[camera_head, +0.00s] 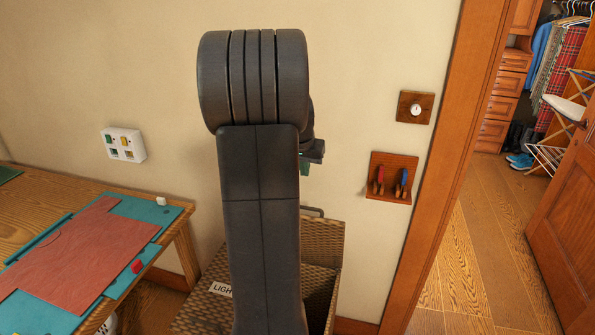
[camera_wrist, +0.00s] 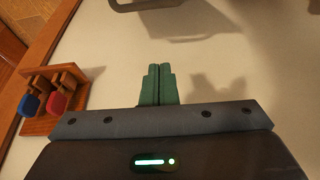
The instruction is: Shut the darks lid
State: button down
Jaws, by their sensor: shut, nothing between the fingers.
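A wicker hamper (camera_head: 200,312) stands against the wall, partly hidden behind my arm. Its left lid is down and bears a label of which "LIGH" shows. On the right a wicker lid (camera_head: 325,238) stands raised near the wall, with a dark opening in front of it; no darks label is visible. A grey handle (camera_head: 312,211) sits at the raised lid's top edge and seems to show in the wrist view (camera_wrist: 150,6). My gripper (camera_head: 304,165) is above that handle. Its green fingers (camera_wrist: 157,85) are together and empty, apart from the handle.
A wooden rack (camera_head: 380,193) with red- and blue-handled tools hangs on the wall to the right, with a small dial (camera_head: 416,109) above it. A wooden table (camera_head: 140,204) stands at left. A doorway opens at right.

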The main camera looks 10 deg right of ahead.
notch_tip(320, 180, down, 9)
jog(key=shift+s+f+p, duration=0.15)
jog(key=shift+s+p, duration=0.1)
jog(key=shift+p, duration=0.2)
jog(key=shift+f, duration=0.1)
